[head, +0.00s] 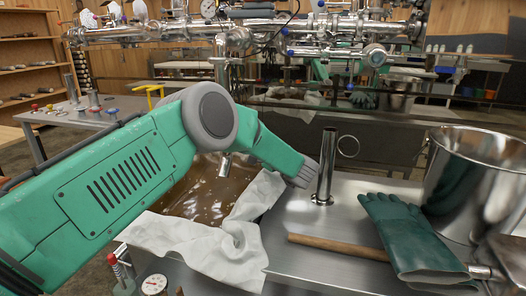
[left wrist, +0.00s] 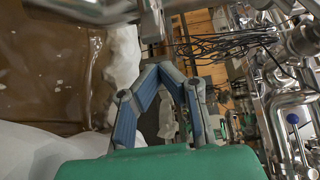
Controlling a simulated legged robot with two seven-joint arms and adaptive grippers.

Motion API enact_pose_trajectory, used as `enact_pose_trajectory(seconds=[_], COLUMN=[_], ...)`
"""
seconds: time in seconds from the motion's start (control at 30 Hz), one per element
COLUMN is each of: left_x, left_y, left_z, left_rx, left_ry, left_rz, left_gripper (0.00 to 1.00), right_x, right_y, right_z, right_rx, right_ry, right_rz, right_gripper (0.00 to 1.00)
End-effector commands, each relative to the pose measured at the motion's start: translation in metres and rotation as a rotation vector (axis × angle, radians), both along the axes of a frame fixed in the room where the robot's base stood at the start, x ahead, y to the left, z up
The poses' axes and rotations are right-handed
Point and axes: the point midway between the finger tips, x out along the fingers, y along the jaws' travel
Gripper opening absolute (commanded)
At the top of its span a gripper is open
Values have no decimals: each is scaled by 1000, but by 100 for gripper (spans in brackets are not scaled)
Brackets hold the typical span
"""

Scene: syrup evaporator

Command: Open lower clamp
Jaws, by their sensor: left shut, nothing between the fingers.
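My left gripper (left wrist: 162,70) shows in the left wrist view, its blue-padded fingers drawn together at the tips with nothing held. A metal pipe fitting (left wrist: 152,22) lies just beyond the fingertips; I cannot tell whether they touch it. In the head view a vertical steel pipe (head: 222,70) comes down from the pipework, and its lower outlet (head: 225,164) shows over the brown syrup pan (head: 203,198). My green left arm covers the stretch between. I cannot make out the lower clamp clearly in either view. My right gripper is not in view.
A white cloth (head: 218,246) drapes over the pan's edge. A green glove (head: 405,235) and a wooden handle (head: 335,247) lie in front. Black cables (left wrist: 215,45) hang near the pipes.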

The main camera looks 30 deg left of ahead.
Motion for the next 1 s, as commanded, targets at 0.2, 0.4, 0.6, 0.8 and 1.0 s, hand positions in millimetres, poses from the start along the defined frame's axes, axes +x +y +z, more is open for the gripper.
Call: enact_pose_trajectory(seconds=[0.2, 0.4, 0.6, 0.8, 1.0], left_x=[-19, -27, -28, -28, -30], left_y=[-1, 0, 2, 1, 0], left_z=[2, 2, 2, 2, 4], left_rx=[3, 2, 1, 1, 2], left_ry=[0, -2, -3, -3, -2], left_rz=[1, 0, 1, 0, -22], left_gripper=[0, 0, 0, 0, 0], right_x=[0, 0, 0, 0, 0], right_y=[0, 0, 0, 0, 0], right_z=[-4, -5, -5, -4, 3], right_rx=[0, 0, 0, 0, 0], right_ry=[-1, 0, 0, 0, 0], right_rz=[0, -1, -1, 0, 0], right_gripper=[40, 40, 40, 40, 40])
